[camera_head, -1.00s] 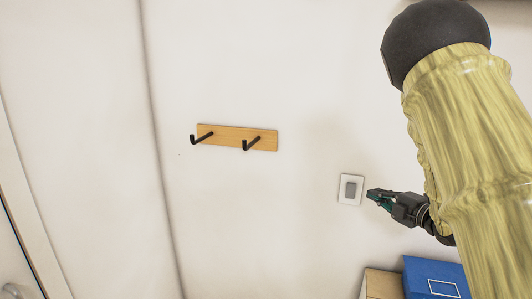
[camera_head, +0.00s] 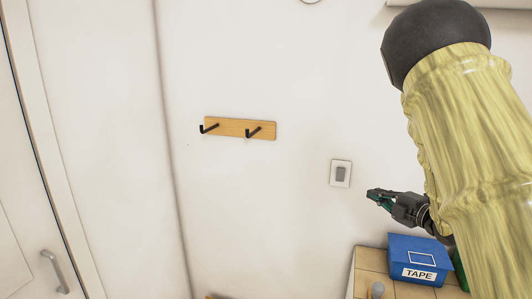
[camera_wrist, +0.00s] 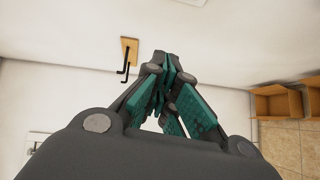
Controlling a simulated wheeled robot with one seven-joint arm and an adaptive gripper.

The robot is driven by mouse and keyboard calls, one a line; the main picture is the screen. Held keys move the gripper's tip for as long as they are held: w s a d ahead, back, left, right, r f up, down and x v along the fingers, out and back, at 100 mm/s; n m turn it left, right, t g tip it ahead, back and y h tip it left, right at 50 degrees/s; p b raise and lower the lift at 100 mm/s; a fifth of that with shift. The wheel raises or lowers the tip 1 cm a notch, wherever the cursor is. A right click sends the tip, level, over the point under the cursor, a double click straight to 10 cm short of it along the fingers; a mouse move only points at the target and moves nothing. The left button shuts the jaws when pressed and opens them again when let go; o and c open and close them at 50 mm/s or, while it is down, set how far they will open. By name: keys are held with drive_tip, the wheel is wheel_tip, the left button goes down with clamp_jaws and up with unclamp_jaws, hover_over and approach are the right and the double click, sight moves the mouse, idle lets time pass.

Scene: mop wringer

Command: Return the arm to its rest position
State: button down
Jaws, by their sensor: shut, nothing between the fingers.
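My gripper (camera_head: 372,196) is in the head view at the right, below and to the right of a light switch (camera_head: 341,173) on the white wall. Its dark fingers with green pads are shut, with nothing between them. In the wrist view my gripper (camera_wrist: 165,58) fills the middle, its fingertips together. My arm, in a yellow sleeve, covers the right side of the head view and hides part of the wall behind it.
A wooden rack (camera_head: 238,128) with two black hooks is on the wall. A door handle (camera_head: 55,270) is at lower left.

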drive_tip(key=s+a+f+m+g+h, duration=0.1)
drive_tip(key=s+f+m+g+h, duration=0.35)
drive_tip(key=f, duration=1.05)
drive_tip(key=s+a+f+m+h, duration=0.1)
drive_tip(key=s+f+m, duration=0.65)
drive_tip(key=f, duration=0.85)
drive_tip(key=s+a+f+m+g+h, duration=0.1)
drive_tip(key=s+a+f+m+g, duration=0.15)
drive_tip(key=s+f, duration=0.5)
drive_tip(key=s+a+f+m+g+h, duration=0.1)
drive_tip(key=s+f+m+g, duration=0.15)
drive_tip(key=s+f, duration=0.5)
drive_tip(key=s+a+f+m+g, duration=0.3)
drive_tip(key=s, duration=0.9)
drive_tip(key=s+a+f+m+g, duration=0.2)
drive_tip(key=s+a+m+g, duration=0.1)
drive_tip(key=s, duration=1)
wheel_tip(320, 180, down, 10)
drive_tip(key=b, duration=1)
drive_tip(key=shift+w+d+f, duration=0.2)
drive_tip(key=shift+w+d, duration=0.05)
drive_tip(key=shift+w, duration=0.1)
